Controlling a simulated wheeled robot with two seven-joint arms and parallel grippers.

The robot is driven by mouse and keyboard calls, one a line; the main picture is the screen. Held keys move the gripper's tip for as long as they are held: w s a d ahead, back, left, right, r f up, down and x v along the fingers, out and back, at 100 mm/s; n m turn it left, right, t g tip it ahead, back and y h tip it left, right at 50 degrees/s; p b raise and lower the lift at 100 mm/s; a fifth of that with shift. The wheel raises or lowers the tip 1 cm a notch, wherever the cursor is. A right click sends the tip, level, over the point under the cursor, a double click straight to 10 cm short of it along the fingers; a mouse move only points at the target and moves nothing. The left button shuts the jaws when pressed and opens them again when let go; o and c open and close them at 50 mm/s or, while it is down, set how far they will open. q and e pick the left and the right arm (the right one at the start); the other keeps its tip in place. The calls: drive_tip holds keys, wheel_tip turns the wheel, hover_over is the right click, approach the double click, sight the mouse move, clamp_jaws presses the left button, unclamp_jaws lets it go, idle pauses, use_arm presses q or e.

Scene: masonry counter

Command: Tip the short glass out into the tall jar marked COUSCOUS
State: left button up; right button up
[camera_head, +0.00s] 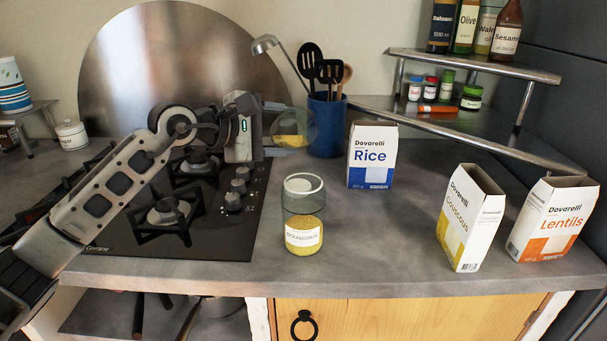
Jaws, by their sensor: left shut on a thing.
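The tall clear jar (303,222) stands upright on the counter, with a white COUSCOUS label and yellow grains in its lower part. Its round top has a pale rim. My left arm comes in from the left over the hob. My left gripper (274,128) is shut on the short glass (305,125), a clear glass with some yellow grains in it. The glass is held behind the jar in the picture, clear of the jar's mouth and near the blue utensil pot. The glass's exact tilt is hard to tell. My right gripper is not in view.
The blue utensil pot (327,126) stands behind the glass. A Rice box (371,155) stands right of it. Couscous (468,218) and Lentils (553,219) boxes stand at the right. The black hob (225,237) lies at the left.

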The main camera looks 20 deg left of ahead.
use_arm(q)
drive_tip(key=shift+r, duration=0.2)
drive_tip(key=shift+f+m+t+b, duration=0.15)
drive_tip(key=shift+m+t+b, duration=0.15)
drive_tip(key=shift+m+b, duration=0.15)
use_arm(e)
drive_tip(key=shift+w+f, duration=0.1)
use_arm(q)
drive_tip(key=shift+s+d+f+m+t+b, duration=0.15)
drive_tip(key=shift+f+m+t+b, duration=0.15)
drive_tip(key=shift+m+b, duration=0.25)
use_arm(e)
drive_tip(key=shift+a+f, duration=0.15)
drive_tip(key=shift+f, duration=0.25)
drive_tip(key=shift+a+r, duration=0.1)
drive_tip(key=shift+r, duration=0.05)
use_arm(q)
drive_tip(key=shift+s+d+f+m+t+b, duration=0.1)
drive_tip(key=shift+s+f+m+t+b, duration=0.15)
drive_tip(key=shift+m+b, duration=0.3)
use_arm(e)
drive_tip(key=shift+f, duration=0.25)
use_arm(q)
drive_tip(key=shift+r+b, duration=0.15)
drive_tip(key=shift+b, duration=0.2)
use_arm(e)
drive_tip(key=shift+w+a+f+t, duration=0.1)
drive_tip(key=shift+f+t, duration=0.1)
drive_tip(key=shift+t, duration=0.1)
